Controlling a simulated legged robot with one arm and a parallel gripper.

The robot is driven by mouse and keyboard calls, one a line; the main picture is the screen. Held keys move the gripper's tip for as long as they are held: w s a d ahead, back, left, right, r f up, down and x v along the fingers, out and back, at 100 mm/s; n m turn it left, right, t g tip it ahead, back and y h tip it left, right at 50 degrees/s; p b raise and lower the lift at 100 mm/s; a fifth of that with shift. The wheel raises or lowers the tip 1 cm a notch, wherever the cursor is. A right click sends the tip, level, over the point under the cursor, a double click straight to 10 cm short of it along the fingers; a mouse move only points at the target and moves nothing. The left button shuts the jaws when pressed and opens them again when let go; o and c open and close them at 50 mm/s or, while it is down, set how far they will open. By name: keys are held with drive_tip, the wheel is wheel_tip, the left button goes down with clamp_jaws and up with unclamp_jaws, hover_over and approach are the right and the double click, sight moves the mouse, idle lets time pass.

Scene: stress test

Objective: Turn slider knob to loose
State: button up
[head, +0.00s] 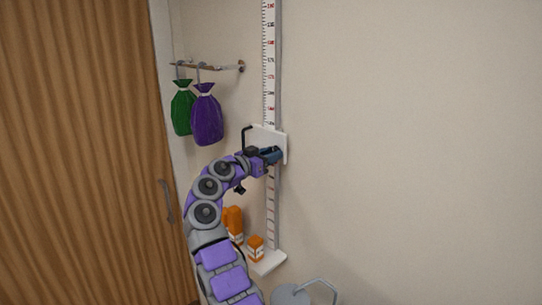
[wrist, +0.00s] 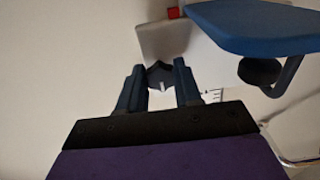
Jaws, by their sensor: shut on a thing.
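A dark knob (wrist: 160,77) with a pale pointer mark shows in the wrist view, in front of a white slider plate (wrist: 165,40). My gripper (wrist: 158,68) has its two blue fingers on either side of the knob, shut on it. In the head view, the white slider plate (head: 280,141) sits on a tall wall ruler (head: 268,60), and my gripper (head: 267,155) is at its lower part. The knob is hidden there behind my gripper. I cannot read any labels around the knob.
A blue slab (wrist: 255,25) juts in close to the right of my fingers. A purple bag (head: 207,115) and a green bag (head: 182,108) hang from a rack at left. Orange bottles (head: 256,248) stand low by the ruler. The wall at right is clear.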

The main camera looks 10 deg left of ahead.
drive_tip(key=shift+a, duration=0.15)
drive_tip(key=shift+f+n+b, duration=0.1)
drive_tip(key=shift+n+b, duration=0.3)
drive_tip(key=shift+b, duration=0.05)
drive_tip(key=n+p, duration=0.1)
drive_tip(key=n, duration=0.3)
drive_tip(key=n+p, duration=0.1)
drive_tip(key=n, duration=0.3)
drive_tip(key=r+n+p, duration=0.1)
drive_tip(key=n, duration=0.3)
drive_tip(key=shift+s+d+n+p, duration=0.2)
drive_tip(key=shift+d+n+p, duration=0.1)
drive_tip(key=shift+n+p, duration=0.1)
drive_tip(key=n+p, duration=0.3)
drive_tip(key=shift+p, duration=0.3)
drive_tip(key=shift+n+p, duration=0.45)
drive_tip(key=shift+n, duration=0.25)
drive_tip(key=shift+f, duration=0.1)
